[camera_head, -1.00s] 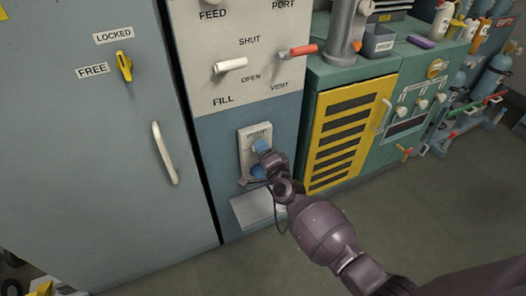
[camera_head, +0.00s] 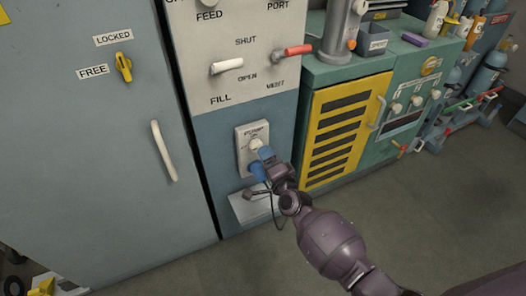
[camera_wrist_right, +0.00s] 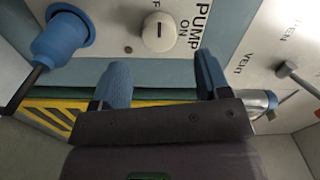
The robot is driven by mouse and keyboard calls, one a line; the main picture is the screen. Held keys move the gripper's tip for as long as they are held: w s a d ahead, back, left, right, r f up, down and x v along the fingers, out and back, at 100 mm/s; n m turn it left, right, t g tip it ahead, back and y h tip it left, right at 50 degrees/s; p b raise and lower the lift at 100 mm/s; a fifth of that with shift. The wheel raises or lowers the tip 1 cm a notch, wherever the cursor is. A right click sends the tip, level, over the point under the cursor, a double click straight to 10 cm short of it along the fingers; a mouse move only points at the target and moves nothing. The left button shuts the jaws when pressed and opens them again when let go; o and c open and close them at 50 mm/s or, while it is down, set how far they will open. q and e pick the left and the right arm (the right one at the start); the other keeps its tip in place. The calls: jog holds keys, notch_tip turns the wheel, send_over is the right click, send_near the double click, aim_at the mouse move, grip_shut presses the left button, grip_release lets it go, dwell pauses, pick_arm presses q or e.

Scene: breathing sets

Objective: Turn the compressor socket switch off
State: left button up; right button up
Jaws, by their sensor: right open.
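A pale socket plate (camera_head: 243,151) labelled PUMP is on the blue lower part of the cabinet front. Its round white switch knob (camera_head: 256,143) shows above a blue plug (camera_head: 257,171). In the right wrist view the knob (camera_wrist_right: 159,32) has a short dark mark, with ON printed beside it and part of another label at the top edge. The blue plug (camera_wrist_right: 62,38) with its dark cable is to the left. My right gripper (camera_wrist_right: 163,75) is open with blue fingertips apart, nothing between them. The knob is beyond the gap, apart from the fingers. My left gripper is not in view.
A white FILL lever (camera_head: 227,67) and a red VENT lever (camera_head: 293,51) are above the socket. A tall cabinet door with a white handle (camera_head: 164,151) is on the left. A yellow louvred door (camera_head: 345,130) is close on the right. The floor in front is clear.

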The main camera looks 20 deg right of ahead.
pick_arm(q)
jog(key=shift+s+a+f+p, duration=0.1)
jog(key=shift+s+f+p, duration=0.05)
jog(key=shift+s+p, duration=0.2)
pick_arm(e)
jog(key=s, duration=0.5)
jog(key=shift+s, duration=0.2)
jog(key=shift+d, duration=0.1)
